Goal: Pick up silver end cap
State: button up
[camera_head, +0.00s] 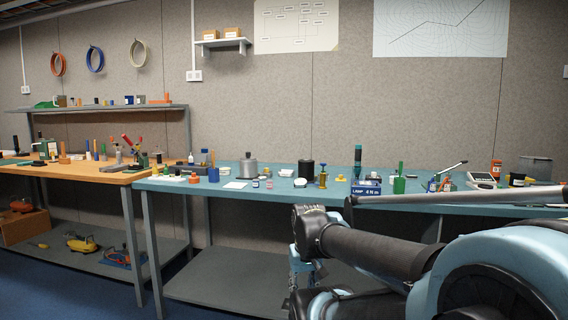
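No piece on the benches can be picked out for certain as the silver end cap. A grey metallic cylinder (249,169) with a narrower top stands upright on the teal bench (160,184), left of a black cylinder (306,169). Small pale and red-banded pieces (256,183) lie in front of it, too small to make out. My arm fills the lower right, in front of the teal bench, and hides part of its front and the space below. I cannot see my gripper's fingers.
A blue box (366,187), a green cup (399,184), a brass-coloured piece (323,180) and other small parts crowd the teal bench. An orange-topped bench (75,174) with tools stands at left. A grey lower shelf (225,283) looks bare; blue floor shows in front.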

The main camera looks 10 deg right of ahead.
aim_at(247, 157)
jog(key=z, duration=0.65)
jog(key=i, duration=0.45)
jog(key=z, duration=0.05)
